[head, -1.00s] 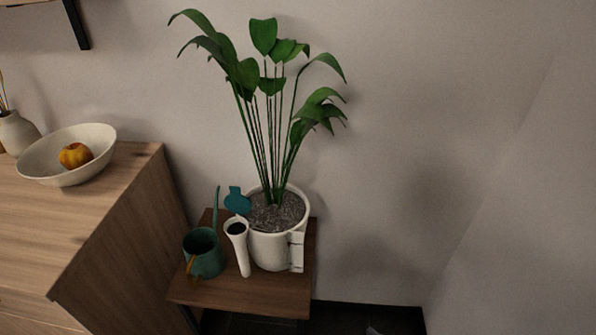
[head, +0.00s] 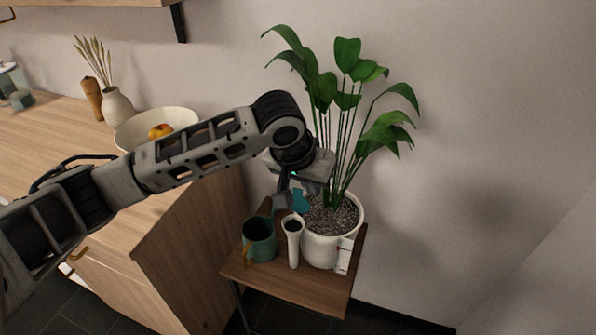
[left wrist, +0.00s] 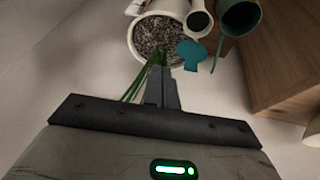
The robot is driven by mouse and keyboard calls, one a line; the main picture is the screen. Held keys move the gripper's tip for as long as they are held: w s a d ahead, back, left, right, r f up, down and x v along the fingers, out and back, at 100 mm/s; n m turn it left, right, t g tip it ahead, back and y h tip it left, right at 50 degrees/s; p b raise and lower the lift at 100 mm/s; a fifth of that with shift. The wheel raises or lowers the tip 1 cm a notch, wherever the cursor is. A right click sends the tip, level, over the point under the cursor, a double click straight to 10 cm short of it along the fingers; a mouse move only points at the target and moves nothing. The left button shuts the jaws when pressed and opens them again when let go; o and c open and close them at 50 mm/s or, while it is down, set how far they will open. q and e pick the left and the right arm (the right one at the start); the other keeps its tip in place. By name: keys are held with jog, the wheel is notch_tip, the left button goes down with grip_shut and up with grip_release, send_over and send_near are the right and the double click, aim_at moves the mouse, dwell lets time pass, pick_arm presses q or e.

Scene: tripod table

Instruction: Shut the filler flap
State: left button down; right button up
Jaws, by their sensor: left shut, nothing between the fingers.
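The filler flap is teal and stands open at the filler spout, behind its mouth; in the head view the flap (head: 300,201) shows beside my fingers, and it is clear in the left wrist view (left wrist: 191,54). The white filler spout (head: 293,243) has its dark mouth uncovered, and it also shows in the left wrist view (left wrist: 198,20). It is on the front of the white plant pot (head: 322,252). My left gripper (head: 283,203) is shut and empty, pointing down close to the flap; I cannot tell if they touch. Its fingers also show in the left wrist view (left wrist: 163,80). My right gripper is out of view.
A green watering can (head: 260,240) stands left of the spout on the small wooden table (head: 285,284). Tall plant leaves (head: 345,75) rise from the pot near my left wrist. A wooden cabinet (head: 190,255) with a bowl (head: 130,132) is to the left.

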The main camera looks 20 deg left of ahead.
pick_arm(q)
jog(key=w+a+r+n+y, duration=0.1)
jog(key=a+r+y, duration=0.1)
jog(key=a+r, duration=0.25)
send_over(298, 201)
jog(key=w, duration=0.1)
notch_tip(298, 201, down, 9)
jog(key=shift+a, duration=0.2)
